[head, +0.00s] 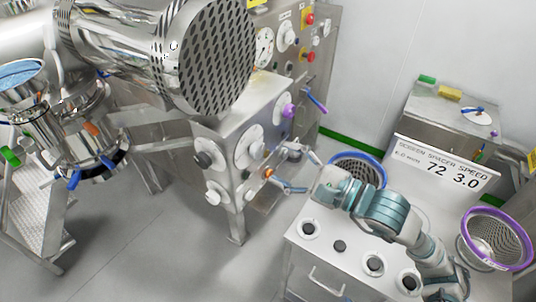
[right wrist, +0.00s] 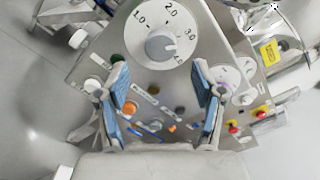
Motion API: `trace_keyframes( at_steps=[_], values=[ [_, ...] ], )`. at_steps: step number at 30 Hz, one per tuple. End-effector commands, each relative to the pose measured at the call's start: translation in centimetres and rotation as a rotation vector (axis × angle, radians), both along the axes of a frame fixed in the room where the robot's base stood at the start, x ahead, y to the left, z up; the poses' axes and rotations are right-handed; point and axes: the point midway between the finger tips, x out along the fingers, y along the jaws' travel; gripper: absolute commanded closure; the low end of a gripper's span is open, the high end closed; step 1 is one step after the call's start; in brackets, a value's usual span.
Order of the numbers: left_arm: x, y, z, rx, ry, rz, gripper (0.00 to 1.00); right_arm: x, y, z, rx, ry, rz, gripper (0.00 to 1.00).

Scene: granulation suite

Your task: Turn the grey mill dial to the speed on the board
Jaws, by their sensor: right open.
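The grey mill dial (right wrist: 160,45) is in the right wrist view, on a round white plate marked 1.0 to 4.0. Its white mark points right, seemingly between 3.0 and 4.0. In the head view the dial (head: 255,150) sits on the steel panel's front. My right gripper (right wrist: 160,72) is open, its blue-padded fingers apart and nothing between them. It also shows in the head view (head: 283,168), just right of the dial and apart from it. The board (head: 444,166) reads SCREEN, SPACER, SPEED, with 72 and 3.0 legible. My left gripper is not in view.
A white cabinet (head: 340,264) with round holes stands at the lower right, near blue-rimmed (head: 374,160) and purple-rimmed (head: 500,220) screens.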

Motion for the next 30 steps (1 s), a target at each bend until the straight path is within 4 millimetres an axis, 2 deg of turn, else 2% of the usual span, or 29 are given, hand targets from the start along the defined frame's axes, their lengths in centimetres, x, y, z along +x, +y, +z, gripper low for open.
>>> trace_keyframes(
  at_steps=[4,10,30],
  values=[
    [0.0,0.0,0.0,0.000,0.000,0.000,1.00,-1.8,-2.8,-0.1,-0.003,0.000,-0.005,0.32],
    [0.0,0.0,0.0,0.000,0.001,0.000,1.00,-3.3,-4.9,-0.2,-0.001,0.002,-0.002,0.32],
    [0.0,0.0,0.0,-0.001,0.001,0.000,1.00,-3.7,-5.3,-0.1,-0.001,0.001,0.000,0.32]
  ],
)
